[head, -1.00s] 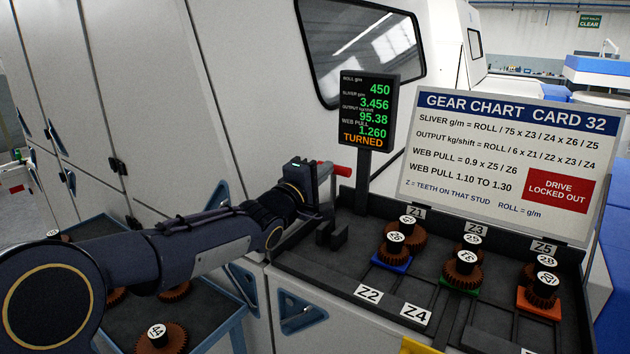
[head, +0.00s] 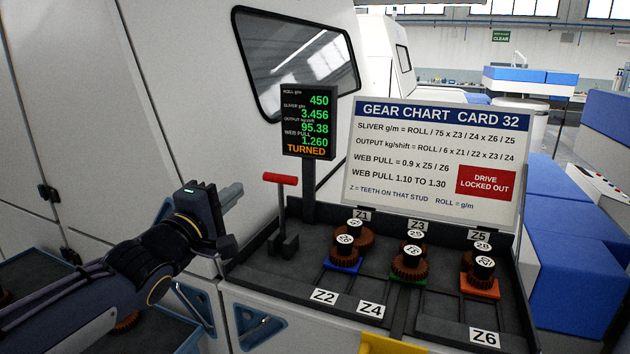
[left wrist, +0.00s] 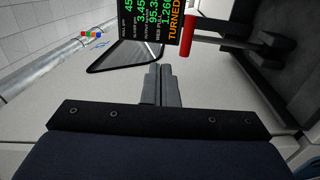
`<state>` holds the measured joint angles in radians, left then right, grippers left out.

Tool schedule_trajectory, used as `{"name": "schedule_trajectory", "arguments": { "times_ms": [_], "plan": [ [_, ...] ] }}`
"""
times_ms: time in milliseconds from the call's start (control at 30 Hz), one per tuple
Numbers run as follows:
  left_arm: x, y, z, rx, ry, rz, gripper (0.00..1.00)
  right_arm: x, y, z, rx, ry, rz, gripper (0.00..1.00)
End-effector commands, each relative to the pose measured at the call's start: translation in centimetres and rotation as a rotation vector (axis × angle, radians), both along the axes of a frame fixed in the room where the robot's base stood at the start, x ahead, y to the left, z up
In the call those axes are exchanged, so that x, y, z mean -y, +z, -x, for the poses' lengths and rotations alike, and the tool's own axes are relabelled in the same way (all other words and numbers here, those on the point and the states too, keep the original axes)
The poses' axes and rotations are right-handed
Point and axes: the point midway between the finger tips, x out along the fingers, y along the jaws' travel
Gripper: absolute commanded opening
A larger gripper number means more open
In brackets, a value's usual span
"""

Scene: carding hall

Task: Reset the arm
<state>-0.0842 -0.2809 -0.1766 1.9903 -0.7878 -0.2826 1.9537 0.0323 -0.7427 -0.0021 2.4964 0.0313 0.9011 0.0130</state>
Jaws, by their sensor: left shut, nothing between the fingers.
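My left gripper (head: 232,193) is shut and empty. It is in the air left of the red-handled lever (head: 281,178), apart from it. In the left wrist view its fingers (left wrist: 161,84) lie together, with the lever's red grip (left wrist: 187,36) beyond them to the upper right. The lever stands upright at the left end of the dark gear tray (head: 262,262). The display (head: 309,121) behind it reads 450, 3.456, 95.38, 1.260 and TURNED. My right gripper is not in view.
Several brown gears with numbered caps, one a front gear (head: 411,262), sit on studs in the tray. The gear chart card (head: 436,160) stands behind them. A lower tray (head: 185,335) with gears is at the lower left. White machine panels (head: 180,90) rise behind my arm.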

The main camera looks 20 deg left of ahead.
Motion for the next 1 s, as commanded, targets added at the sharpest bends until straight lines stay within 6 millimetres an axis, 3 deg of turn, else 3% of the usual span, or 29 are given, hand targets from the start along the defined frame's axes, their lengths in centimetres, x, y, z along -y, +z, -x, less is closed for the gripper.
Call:
{"name": "schedule_trajectory", "arguments": {
  "times_ms": [167,267,467,600,700,833,1000],
  "plan": [
    [-0.3,-1.1,0.6,-0.042,0.026,-0.046,0.0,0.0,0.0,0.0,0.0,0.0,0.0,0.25],
    [-0.6,-3.9,2.2,-0.148,0.067,-0.163,0.0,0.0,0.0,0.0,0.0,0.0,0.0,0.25],
    [1.1,-13.7,9.0,-0.508,-0.026,-0.549,0.0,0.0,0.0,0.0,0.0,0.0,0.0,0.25],
    [4.5,-20.1,15.2,-0.688,-0.289,-0.813,0.0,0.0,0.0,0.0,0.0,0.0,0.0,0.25],
    [7.1,-23.2,19.2,-0.735,-0.499,-0.954,0.0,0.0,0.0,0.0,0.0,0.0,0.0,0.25],
    [9.5,-25.5,22.8,-0.73,-0.704,-1.059,0.0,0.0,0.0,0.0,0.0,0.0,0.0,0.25],
    [10.6,-26.3,24.4,-0.711,-0.804,-1.107,0.0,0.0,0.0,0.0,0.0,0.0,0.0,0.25]
  ]
}}
